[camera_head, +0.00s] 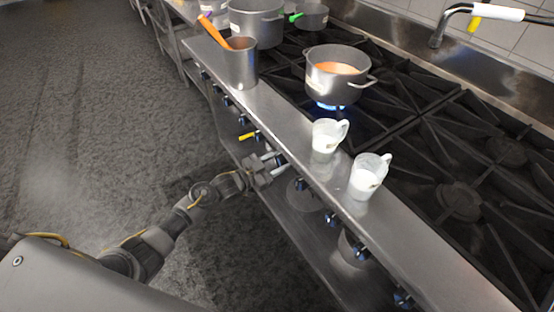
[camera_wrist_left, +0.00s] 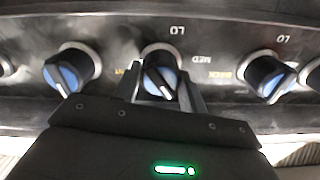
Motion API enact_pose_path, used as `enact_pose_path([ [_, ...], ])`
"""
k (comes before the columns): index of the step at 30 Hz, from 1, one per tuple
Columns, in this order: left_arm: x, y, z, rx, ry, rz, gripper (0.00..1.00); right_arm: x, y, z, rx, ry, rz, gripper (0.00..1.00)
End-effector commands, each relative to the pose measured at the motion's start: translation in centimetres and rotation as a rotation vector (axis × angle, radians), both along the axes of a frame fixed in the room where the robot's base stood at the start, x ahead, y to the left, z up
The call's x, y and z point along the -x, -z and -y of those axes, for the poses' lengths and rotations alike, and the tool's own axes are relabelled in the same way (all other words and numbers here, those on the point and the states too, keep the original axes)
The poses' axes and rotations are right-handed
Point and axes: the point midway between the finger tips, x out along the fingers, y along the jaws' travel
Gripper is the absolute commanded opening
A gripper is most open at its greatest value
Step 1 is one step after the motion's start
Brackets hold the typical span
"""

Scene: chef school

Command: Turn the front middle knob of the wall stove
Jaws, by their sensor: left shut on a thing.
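The stove (camera_head: 262,103) runs diagonally through the head view, with a row of dark and blue knobs along its front face. My left gripper (camera_head: 273,160) reaches in from the left to a knob (camera_head: 282,160) below the steel ledge. In the left wrist view this blue-faced knob (camera_wrist_left: 160,77) sits between the two fingers of my left gripper (camera_wrist_left: 162,88), which is shut on it. The knob's white pointer line slants down to the right. Other knobs show on its left (camera_wrist_left: 68,70) and right (camera_wrist_left: 268,77). My right gripper is not in view.
Two white cups (camera_head: 326,135) (camera_head: 368,175) stand on the ledge above the knobs. A pot (camera_head: 335,88) with orange contents sits over a lit blue flame (camera_head: 332,106). A steel container (camera_head: 241,66) with an orange utensil stands farther along. The floor at left is clear.

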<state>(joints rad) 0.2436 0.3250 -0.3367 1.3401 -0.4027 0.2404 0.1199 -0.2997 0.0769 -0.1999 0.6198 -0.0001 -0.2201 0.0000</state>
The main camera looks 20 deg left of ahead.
Motion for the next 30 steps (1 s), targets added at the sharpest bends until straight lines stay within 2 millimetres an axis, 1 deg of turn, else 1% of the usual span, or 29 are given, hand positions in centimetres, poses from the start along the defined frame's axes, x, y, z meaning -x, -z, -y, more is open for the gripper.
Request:
enact_pose_path([
  [1,-0.1,-0.2,-0.1,0.034,-0.003,-0.029,0.19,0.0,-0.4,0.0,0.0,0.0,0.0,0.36],
  [30,-0.3,-0.3,-0.3,0.746,-0.003,-0.614,0.19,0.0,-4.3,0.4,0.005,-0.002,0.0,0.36],
])
